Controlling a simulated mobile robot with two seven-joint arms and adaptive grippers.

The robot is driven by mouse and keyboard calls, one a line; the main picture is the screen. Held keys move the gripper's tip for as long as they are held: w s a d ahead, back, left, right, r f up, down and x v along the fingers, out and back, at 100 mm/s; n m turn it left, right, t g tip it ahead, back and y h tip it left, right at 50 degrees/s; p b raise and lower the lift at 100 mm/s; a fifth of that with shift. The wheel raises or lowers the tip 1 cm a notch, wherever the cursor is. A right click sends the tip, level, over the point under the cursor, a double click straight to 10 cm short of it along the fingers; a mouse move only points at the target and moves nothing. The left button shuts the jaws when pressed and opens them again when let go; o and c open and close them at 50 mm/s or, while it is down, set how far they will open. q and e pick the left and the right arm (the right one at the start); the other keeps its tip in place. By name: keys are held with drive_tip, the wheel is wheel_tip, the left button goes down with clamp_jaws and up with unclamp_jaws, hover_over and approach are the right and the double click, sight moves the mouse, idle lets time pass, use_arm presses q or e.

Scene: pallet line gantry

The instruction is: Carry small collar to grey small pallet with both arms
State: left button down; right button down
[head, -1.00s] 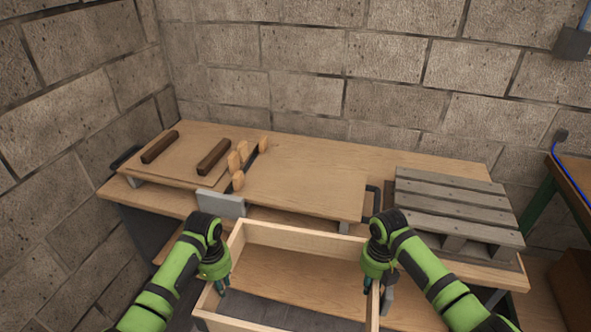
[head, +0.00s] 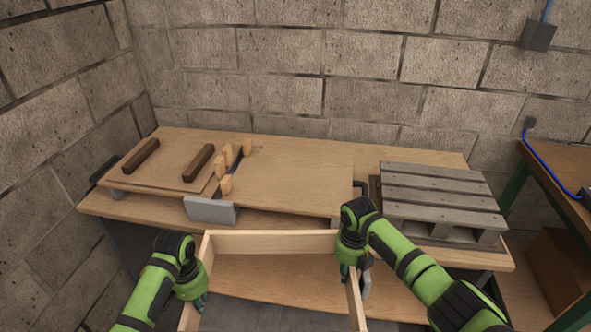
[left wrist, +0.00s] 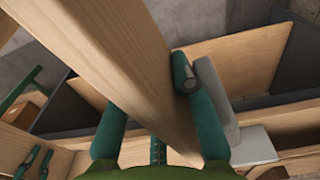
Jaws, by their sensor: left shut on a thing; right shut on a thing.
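The small collar (head: 270,242) is an open rectangular frame of pale wood boards, held in front of the workbench in the head view. My left gripper (head: 198,302) is shut on its left board; that board runs between the fingers in the left wrist view (left wrist: 125,70). My right gripper (head: 347,272) is shut on its right board. The near side of the collar is cut off by the picture's lower edge. The grey small pallet (head: 440,197) is slatted wood and lies on the right end of the workbench, to the right of and beyond the collar. Its top is bare.
The workbench (head: 290,218) stands against a block wall. On its left are a board with two dark bars (head: 141,155), several wooden knobs (head: 226,170) and a grey metal plate (head: 210,210). Another bench (head: 565,185) with a blue cable and a brown box (head: 562,275) stand at the right.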

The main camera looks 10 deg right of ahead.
use_arm(q)
drive_tip(key=shift+s+d+r+n, duration=0.15)
drive_tip(key=shift+s+n, duration=0.35)
drive_tip(key=shift+s, duration=0.35)
drive_tip(key=shift+d, duration=0.1)
